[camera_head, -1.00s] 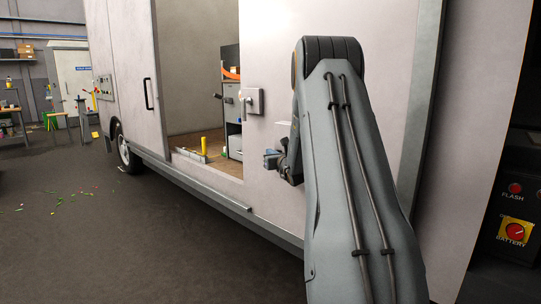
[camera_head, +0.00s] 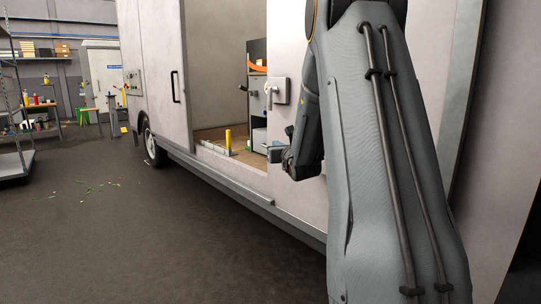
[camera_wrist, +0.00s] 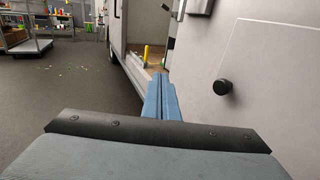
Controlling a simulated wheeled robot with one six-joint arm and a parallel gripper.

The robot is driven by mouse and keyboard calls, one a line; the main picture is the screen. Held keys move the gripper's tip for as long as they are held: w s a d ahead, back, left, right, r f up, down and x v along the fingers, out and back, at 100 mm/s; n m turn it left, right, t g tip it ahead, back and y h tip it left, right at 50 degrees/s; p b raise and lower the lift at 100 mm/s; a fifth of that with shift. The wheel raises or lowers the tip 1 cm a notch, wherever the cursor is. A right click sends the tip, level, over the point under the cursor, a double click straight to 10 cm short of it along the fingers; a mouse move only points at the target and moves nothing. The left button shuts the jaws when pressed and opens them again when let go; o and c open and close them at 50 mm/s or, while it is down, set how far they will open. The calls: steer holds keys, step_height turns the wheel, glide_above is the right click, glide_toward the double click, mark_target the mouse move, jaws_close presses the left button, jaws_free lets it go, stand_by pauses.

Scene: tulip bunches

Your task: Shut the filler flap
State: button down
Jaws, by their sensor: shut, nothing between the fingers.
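In the wrist view, a pale flat panel (camera_wrist: 275,60) with a thin seam line is on the van's side. A black round knob (camera_wrist: 222,87) stands out near it. This may be the filler flap, but I cannot tell for certain, nor whether it stands ajar. In the head view my arm hides that part of the van. My gripper (camera_wrist: 158,76) has blue fingers, shut and empty, left of the knob and apart from it in the picture. In the head view my gripper (camera_head: 273,153) is low beside the van's side, partly hidden by my arm.
A square plate with a small knob (camera_head: 279,91) is on the van's side (camera_head: 287,43) beside the open doorway. A yellow post (camera_head: 228,139) stands inside the doorway. A shelf rack (camera_head: 14,164) stands far left. Open floor (camera_head: 120,235) lies left of the van.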

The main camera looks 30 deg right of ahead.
steer(key=shift+s+a+b, duration=0.15)
steer(key=shift+a+b, duration=0.6)
steer(key=shift+b, duration=0.9)
steer(key=shift+s+a+b, duration=0.15)
steer(key=shift+a+b, duration=0.55)
steer(key=shift+b, duration=0.9)
steer(key=shift+a, duration=0.1)
